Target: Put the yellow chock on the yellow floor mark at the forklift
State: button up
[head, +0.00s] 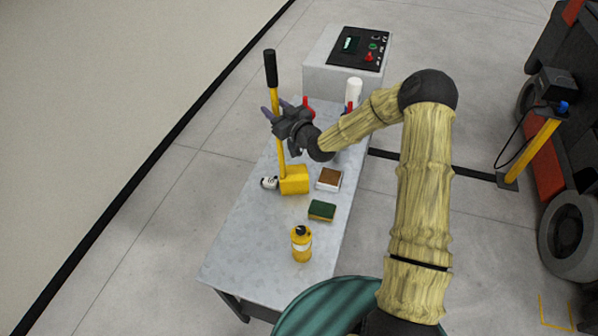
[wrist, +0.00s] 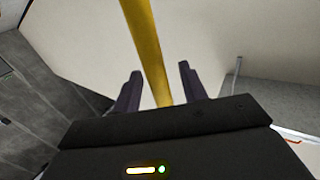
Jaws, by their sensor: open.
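The yellow chock (head: 295,181) stands on the grey table (head: 235,255), with an upright yellow pole handle (head: 282,155) topped by a black grip (head: 271,68). My gripper (head: 276,109) is open at the upper part of the handle. In the wrist view the handle (wrist: 146,45) runs between the two spread fingers of my gripper (wrist: 160,85), with gaps on both sides. Whether it is deep between them I cannot tell. The yellow floor mark (head: 556,312) shows partly at the lower right, on the floor near the forklift's wheel (head: 570,238).
Near the chock on the table are a small white-and-black item (head: 268,183), a brown-topped block (head: 329,179), a green sponge (head: 321,210) and a yellow bottle (head: 301,245). A control box (head: 318,60) stands behind. A yellow post (head: 533,148) stands by the dark forklift (head: 582,85). Floor between is open.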

grip_shut()
dwell(1.4)
jog(key=shift+a+r, duration=0.1)
jog(key=shift+r, duration=0.15)
